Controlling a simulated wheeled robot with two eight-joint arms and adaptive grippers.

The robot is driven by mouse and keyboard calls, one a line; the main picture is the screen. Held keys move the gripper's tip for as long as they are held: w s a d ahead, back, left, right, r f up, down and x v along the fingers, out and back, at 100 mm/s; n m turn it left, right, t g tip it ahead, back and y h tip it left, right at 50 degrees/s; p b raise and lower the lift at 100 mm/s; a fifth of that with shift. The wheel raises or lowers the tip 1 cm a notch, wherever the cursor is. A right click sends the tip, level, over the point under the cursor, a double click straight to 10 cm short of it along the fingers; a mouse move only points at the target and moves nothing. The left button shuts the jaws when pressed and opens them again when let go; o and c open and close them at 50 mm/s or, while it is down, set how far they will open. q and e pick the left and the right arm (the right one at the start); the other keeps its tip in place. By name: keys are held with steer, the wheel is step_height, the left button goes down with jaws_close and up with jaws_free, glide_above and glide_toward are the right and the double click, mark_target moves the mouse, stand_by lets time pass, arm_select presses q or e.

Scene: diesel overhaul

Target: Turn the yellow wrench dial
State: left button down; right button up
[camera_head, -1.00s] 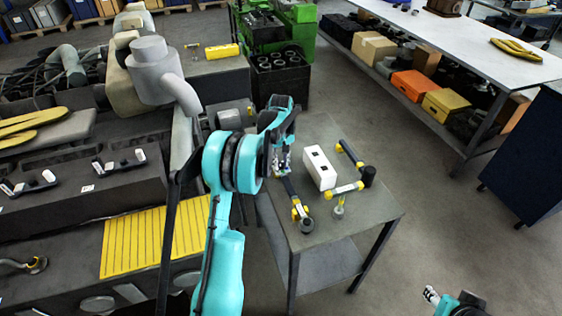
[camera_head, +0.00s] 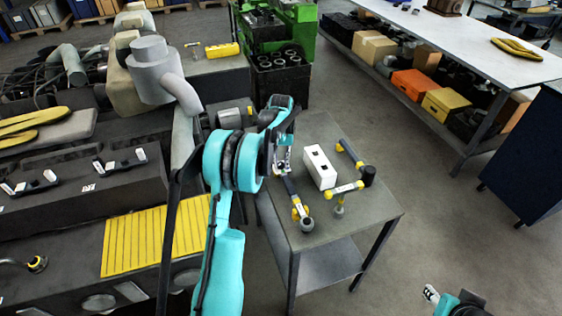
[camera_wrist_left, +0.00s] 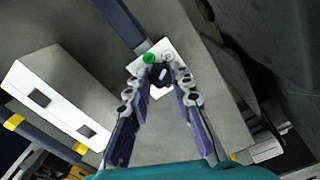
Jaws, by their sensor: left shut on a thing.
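A wrench (camera_head: 292,192) with a dark handle and yellow parts near its round grey head lies on the small grey table. My left gripper (camera_head: 283,168) is over the handle's far end, beside a white block. In the left wrist view, my left gripper's fingers (camera_wrist_left: 161,75) close around a small dark round part (camera_wrist_left: 161,83) by a white plate (camera_wrist_left: 175,50) and a green dot. The dark handle (camera_wrist_left: 122,22) runs up from there. The fingers partly hide what they hold, and no yellow shows on it. My right gripper (camera_head: 431,294) is at the lower right, away from the table; its jaw opening is unclear.
The white block (camera_head: 319,167) with dark square holes stands just right of the wrench, and also shows in the left wrist view (camera_wrist_left: 58,98). A dark and yellow hammer-like tool (camera_head: 352,158) lies beyond it. An engine with a yellow ribbed panel (camera_head: 150,240) is left of the table (camera_head: 335,230).

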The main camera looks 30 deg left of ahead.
mark_target(281, 164)
arm_select(q)
steer(key=c, duration=1.3)
jaws_free()
step_height(281, 164, up, 12)
